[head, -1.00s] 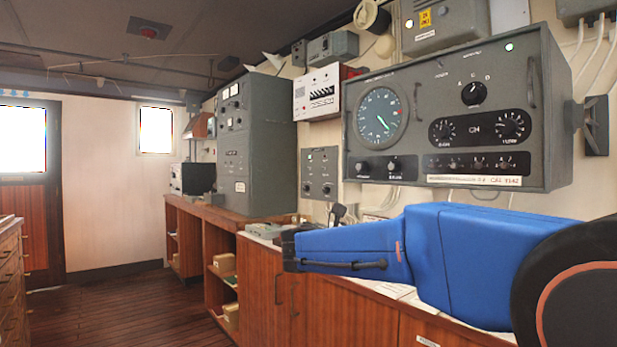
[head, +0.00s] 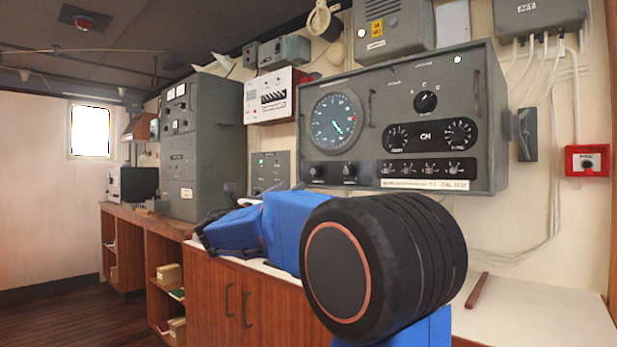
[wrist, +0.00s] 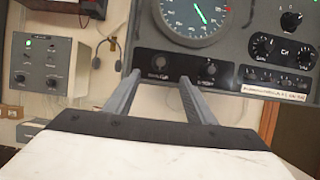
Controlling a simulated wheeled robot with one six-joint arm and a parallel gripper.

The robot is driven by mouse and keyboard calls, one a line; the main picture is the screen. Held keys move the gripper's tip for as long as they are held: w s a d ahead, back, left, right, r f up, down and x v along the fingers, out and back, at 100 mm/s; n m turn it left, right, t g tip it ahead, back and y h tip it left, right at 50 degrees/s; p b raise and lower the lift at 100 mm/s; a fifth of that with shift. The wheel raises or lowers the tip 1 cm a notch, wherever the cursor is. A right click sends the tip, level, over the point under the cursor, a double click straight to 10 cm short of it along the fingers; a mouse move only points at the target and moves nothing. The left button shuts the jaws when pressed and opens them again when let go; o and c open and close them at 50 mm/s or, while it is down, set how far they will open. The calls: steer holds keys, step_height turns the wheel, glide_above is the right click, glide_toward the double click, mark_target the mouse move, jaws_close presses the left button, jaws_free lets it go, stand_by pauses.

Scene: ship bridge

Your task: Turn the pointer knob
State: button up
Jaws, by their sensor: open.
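The grey console (head: 400,172) hangs on the wall in the head view. A black pointer knob (head: 425,102) with letters around it sits at its upper right. The same knob (wrist: 291,19) is at the upper right of the wrist view. Other knobs are on the panel, such as two large dial knobs below it and two small black knobs (wrist: 207,69) under the round gauge. My gripper (wrist: 160,76) is open and empty, its fingers pointing at the lower left of the console, well left of and below the lettered knob. The fingers are not clear in the head view.
A round gauge (head: 336,122) fills the console's left. A small grey panel (wrist: 40,63) is left of it. A counter (head: 540,300) runs below, with a brown stick (head: 477,290) on it. A red box (head: 587,160) is on the wall at right.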

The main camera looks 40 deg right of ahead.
mark_target(313, 173)
steer(key=x, duration=1)
steer(key=shift+d, duration=0.4)
steer(key=c, duration=1)
